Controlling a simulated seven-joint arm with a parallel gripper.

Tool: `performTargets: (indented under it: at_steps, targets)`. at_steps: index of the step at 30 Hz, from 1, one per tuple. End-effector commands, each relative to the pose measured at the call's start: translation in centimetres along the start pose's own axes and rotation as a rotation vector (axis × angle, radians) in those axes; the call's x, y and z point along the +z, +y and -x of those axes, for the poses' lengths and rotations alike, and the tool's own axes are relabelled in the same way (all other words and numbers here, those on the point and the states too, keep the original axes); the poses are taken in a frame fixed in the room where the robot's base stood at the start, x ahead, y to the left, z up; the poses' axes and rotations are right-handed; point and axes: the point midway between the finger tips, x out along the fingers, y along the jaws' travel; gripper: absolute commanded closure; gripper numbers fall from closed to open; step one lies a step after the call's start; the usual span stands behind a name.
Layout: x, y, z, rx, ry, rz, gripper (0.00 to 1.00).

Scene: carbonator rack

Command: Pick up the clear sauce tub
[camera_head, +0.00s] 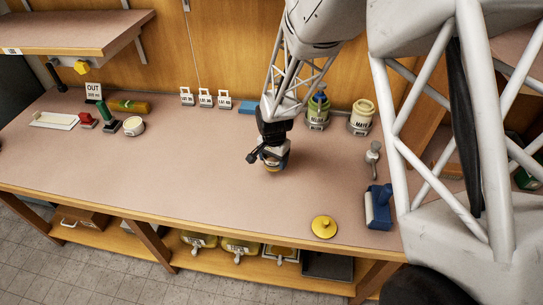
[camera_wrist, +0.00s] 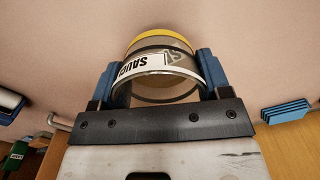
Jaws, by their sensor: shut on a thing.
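The clear sauce tub (camera_wrist: 160,75) has see-through walls, a white label reading "SAUCE" and a yellow band at its far end. In the wrist view it sits between the two blue fingers of my gripper (camera_wrist: 160,85), which press on its sides. In the head view my gripper (camera_head: 268,158) is over the middle of the counter, and the tub (camera_head: 273,164) is partly hidden under it. I cannot tell for sure whether the tub touches the counter.
A yellow round lid (camera_head: 324,227) and a blue tool (camera_head: 378,207) lie at the front right. A mayo jar (camera_head: 361,118) and a green-and-blue container (camera_head: 318,110) stand behind. A white tub (camera_head: 133,126) is at left. The counter (camera_head: 200,180) left of my gripper is clear.

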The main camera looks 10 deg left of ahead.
Motion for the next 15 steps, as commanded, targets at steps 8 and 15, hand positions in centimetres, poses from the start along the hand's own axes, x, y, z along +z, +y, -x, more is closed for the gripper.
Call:
performTargets:
  at_steps: [8, 15]
  targets:
    - [3.4, 3.8, 0.5, 0.001, -0.001, 0.000, 0.52]
    - [6.1, 6.6, 0.8, 0.000, 0.000, 0.000, 0.52]
